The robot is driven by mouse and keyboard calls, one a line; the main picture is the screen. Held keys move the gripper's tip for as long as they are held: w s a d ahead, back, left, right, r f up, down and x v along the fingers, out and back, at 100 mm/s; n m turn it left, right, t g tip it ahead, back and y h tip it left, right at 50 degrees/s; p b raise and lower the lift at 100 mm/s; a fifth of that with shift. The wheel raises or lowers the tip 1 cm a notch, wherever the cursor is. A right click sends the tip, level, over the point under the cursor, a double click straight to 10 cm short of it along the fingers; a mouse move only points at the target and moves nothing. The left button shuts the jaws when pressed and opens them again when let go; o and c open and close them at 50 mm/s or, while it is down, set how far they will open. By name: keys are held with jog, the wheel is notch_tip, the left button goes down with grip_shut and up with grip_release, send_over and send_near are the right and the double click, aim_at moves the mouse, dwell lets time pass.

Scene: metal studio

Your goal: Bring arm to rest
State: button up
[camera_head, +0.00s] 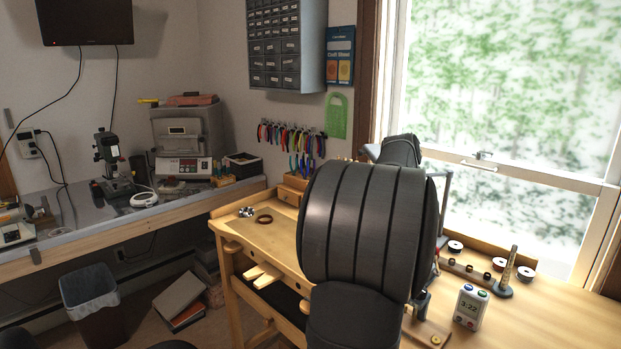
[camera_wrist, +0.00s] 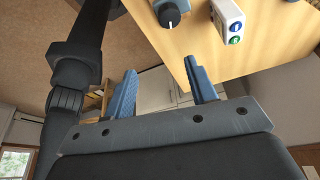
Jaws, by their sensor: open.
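My gripper (camera_wrist: 162,88) shows in the wrist view with its two blue ridged fingers spread wide apart. Nothing is held between them. Beyond the fingers are a pale cabinet-like surface and part of the room, and the workbench edge lies above them in the picture.
The wooden workbench (camera_head: 545,325) carries a white timer (camera_head: 470,307), a ring stand (camera_head: 507,272) and several spools at the right. A brown ring (camera_head: 264,219) lies at its left. The timer also shows in the wrist view (camera_wrist: 228,18), beside a dark knob (camera_wrist: 172,14).

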jog(key=shift+s+a+f+n+g+h, duration=0.15)
jog(key=shift+f+n+g+h, duration=0.2)
jog(key=shift+n, duration=0.35)
jog(key=shift+a+f+n+g+h, duration=0.1)
jog(key=shift+a+f+n, duration=0.1)
jog(key=shift+f+n, duration=0.4)
jog(key=shift+s+a+f+n+g+h, duration=0.15)
jog(key=shift+f+n+h, duration=0.15)
jog(key=shift+n, duration=0.5)
jog(key=shift+r, duration=0.1)
